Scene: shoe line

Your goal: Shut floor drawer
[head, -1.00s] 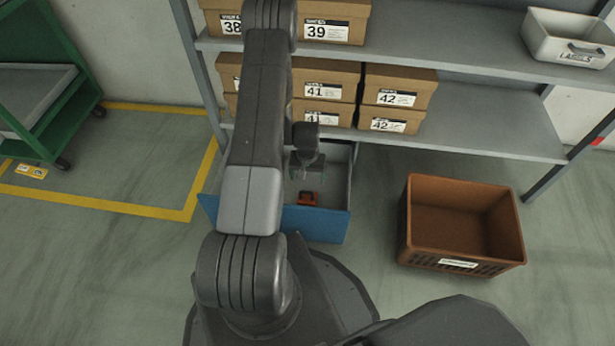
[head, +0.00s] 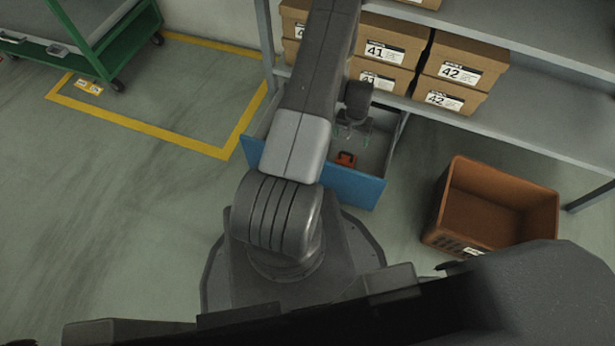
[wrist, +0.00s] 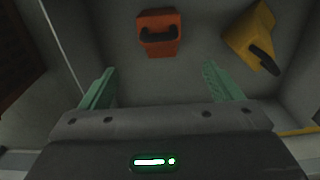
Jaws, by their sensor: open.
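The floor drawer has a blue front (head: 352,186) and stands pulled out under the lowest shelf, just ahead of my base. Part of the front is hidden behind my arm. Inside it lies an orange-red object with a dark handle (head: 346,159); this also shows in the wrist view (wrist: 158,32). A yellow object with a dark handle (wrist: 252,38) lies beside it in the wrist view. My gripper (head: 352,135) is over the drawer's inside, behind the blue front. In the wrist view its green fingers (wrist: 158,85) are apart with nothing between them.
A brown crate (head: 446,205) stands on the floor right of the drawer. A green cart (head: 105,50) is at the upper left.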

